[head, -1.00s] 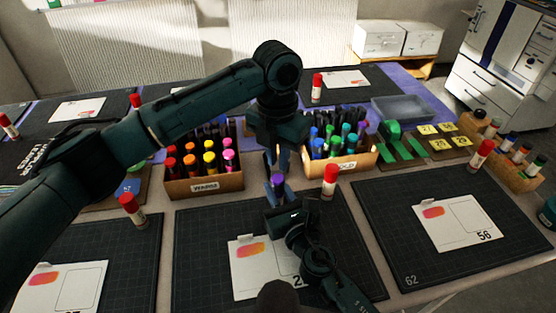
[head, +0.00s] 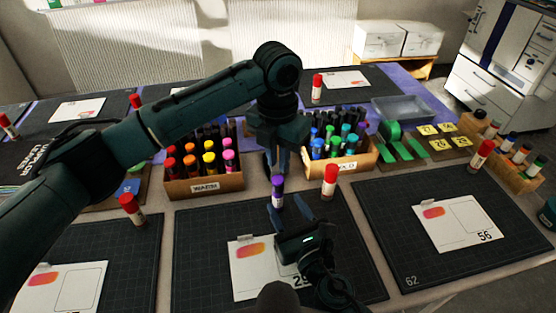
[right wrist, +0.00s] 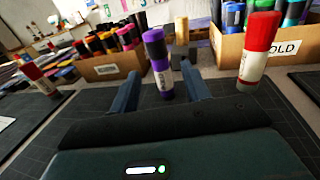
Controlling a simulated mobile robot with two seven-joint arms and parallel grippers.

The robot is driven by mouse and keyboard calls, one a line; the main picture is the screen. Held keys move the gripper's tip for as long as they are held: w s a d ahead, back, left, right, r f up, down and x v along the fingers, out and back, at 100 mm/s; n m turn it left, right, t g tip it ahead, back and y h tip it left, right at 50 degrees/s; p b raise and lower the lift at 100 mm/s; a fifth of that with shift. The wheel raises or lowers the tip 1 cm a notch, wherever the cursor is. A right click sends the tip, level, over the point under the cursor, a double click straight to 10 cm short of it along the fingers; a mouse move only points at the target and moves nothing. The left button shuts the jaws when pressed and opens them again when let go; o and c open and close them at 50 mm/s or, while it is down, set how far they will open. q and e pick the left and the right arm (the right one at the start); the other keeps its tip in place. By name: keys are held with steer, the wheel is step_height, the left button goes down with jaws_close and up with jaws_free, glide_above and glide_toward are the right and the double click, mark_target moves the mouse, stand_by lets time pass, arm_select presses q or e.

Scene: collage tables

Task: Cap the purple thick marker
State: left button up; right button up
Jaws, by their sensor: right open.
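The purple thick marker (head: 278,192) stands upright by itself near the far edge of the middle dark mat. It has a dark purple top and a purple body with a pale label band, and it also shows in the right wrist view (right wrist: 162,68). My right gripper (head: 290,208) is open and empty, on the near side of the marker. In the right wrist view the marker stands between the two fingers' lines, around their tips, and touches neither visibly. My left gripper (head: 277,160) points down just behind and above the marker. Whether its fingers hold anything is unclear.
A red-capped glue stick (head: 330,181) stands close to the right of the marker. Boxes of warm-coloured markers (head: 204,184) and cool-coloured markers (head: 350,162) stand behind. A white card (head: 262,283) lies on the middle mat. The right mat (head: 385,225) has free room.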

mark_target(278, 179)
arm_select(q)
steer(key=shift+f+b, duration=0.65)
steer(key=shift+f, duration=0.1)
arm_select(e)
steer(key=v, duration=0.7)
steer(key=shift+s+d, duration=0.1)
steer(key=shift+s, duration=0.1)
arm_select(q)
steer(key=shift+f, duration=0.15)
steer(key=shift+f+b, duration=0.3)
steer(key=shift+f, duration=0.7)
arm_select(e)
steer(key=shift+f, duration=0.35)
arm_select(q)
step_height(278, 179, up, 6)
steer(key=p, duration=0.6)
steer(key=shift+r+p, duration=0.2)
steer(key=shift+p, duration=0.15)
steer(key=shift+f, duration=0.15)
arm_select(e)
step_height(278, 179, up, 6)
steer(key=shift+r, duration=0.25)
arm_select(q)
steer(key=shift+s, duration=0.1)
arm_select(e)
steer(key=shift+s, duration=0.1)
